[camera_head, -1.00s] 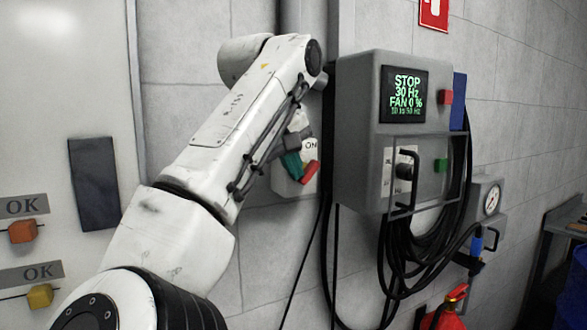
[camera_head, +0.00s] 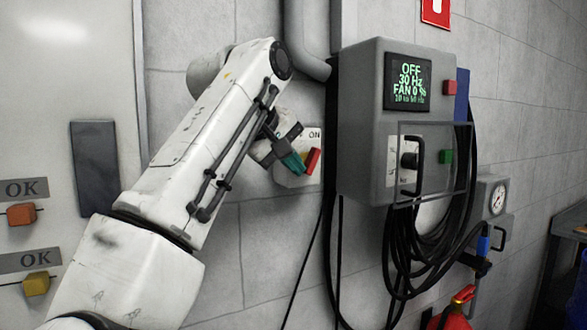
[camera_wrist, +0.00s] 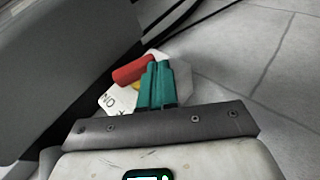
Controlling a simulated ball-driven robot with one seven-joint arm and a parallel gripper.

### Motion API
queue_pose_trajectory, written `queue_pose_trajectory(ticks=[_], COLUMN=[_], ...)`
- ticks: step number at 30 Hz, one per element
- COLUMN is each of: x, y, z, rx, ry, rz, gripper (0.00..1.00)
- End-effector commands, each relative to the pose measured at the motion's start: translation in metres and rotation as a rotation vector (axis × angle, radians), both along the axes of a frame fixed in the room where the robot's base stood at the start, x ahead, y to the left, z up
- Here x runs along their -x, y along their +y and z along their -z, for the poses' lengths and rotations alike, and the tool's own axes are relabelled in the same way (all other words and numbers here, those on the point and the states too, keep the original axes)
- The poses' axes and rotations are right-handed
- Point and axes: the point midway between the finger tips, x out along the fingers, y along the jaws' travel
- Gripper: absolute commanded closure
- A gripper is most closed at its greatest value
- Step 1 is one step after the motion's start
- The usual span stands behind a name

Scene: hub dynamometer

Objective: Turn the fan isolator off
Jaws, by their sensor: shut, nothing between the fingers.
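The fan isolator is a pale plate (camera_head: 314,135) marked ON, on the wall left of the grey control box. Its red handle (camera_head: 313,161) stands steeply tilted, its upper end leaning right. In the wrist view the red handle (camera_wrist: 133,69) lies just left of my fingers, over the pale plate (camera_wrist: 108,101) with a bit of yellow. My gripper (camera_head: 296,164) has teal fingers, shut and empty, close beside the handle's left side. It also shows in the wrist view (camera_wrist: 157,84). I cannot tell whether they touch. My gripper and wrist hide part of the plate.
The control box (camera_head: 362,120) juts out right of the isolator; its display (camera_head: 407,83) reads OFF, 30 Hz, FAN 0 %. Black cables (camera_head: 400,255) hang below it. A white board (camera_head: 60,90) with a dark panel is at left. Wall below the isolator is mostly clear.

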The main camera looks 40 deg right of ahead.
Motion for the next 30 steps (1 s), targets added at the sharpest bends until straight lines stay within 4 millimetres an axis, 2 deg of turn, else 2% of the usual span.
queue_pose_trajectory(ticks=[30], x=[0.000], y=[-0.001], z=[0.023], rx=[0.418], ry=[0.084], rz=[0.000], gripper=[1.00])
